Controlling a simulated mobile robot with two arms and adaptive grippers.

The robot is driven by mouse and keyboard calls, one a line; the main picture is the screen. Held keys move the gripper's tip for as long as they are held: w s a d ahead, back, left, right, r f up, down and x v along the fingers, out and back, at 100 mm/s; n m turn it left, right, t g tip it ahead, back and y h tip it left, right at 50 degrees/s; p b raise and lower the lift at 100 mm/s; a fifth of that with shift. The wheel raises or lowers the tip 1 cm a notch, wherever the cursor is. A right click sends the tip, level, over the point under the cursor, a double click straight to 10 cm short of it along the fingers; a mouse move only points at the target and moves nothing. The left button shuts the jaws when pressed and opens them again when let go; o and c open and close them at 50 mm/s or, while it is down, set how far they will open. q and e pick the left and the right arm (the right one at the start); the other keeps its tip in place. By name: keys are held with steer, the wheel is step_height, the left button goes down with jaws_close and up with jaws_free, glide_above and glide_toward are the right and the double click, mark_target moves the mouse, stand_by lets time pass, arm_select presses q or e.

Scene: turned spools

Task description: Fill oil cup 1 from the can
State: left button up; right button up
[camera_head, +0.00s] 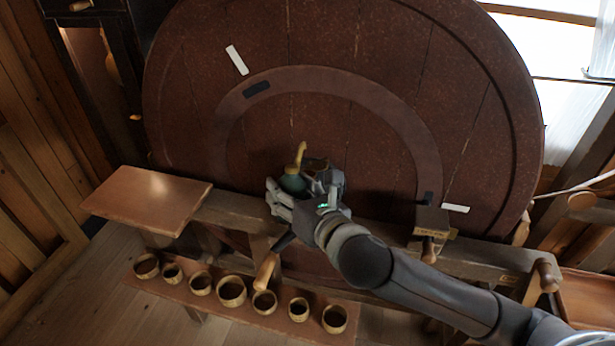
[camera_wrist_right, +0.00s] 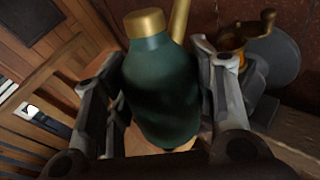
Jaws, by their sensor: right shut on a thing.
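The oil can is a dark green bottle with a brass cap and spout. It shows in the head view (camera_head: 293,183) in front of the big round wooden wheel, and fills the middle of the right wrist view (camera_wrist_right: 160,90). My right gripper (camera_head: 296,192) is shut around the can's body, with one finger on each side in the wrist view (camera_wrist_right: 163,92). The can looks near upright. A small brass-coloured fitting with a knob (camera_wrist_right: 240,42) stands behind the right finger in the wrist view; I cannot tell whether it is oil cup 1. My left gripper is not in view.
The wooden wheel (camera_head: 370,150) rises close behind the can. A bench beam (camera_head: 230,212) runs below it, with a flat board (camera_head: 148,198) at left and a wooden block (camera_head: 430,221) at right. Several round wooden bowls (camera_head: 231,291) stand on a low plank.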

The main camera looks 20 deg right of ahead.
steer(key=shift+s+a+r+n+t+b, duration=0.3)
steer(key=shift+n+t+b, duration=0.35)
steer(key=shift+b, duration=0.3)
steer(key=shift+s+r+n+t, duration=0.15)
steer(key=shift+r+n+t, duration=0.1)
steer(key=shift+r+t, duration=0.1)
steer(key=s+d+f+m+h+b, duration=0.1)
steer(key=s+d+f+b, duration=0.2)
steer(key=f, duration=0.4)
steer(key=s+d+f+m+h+b, duration=0.1)
steer(key=s+d+f+h+b, duration=0.1)
steer(key=f, duration=0.5)
steer(key=shift+s+d+f+b, duration=0.15)
steer(key=shift+s+d+b, duration=0.5)
steer(key=shift+s+b, duration=0.45)
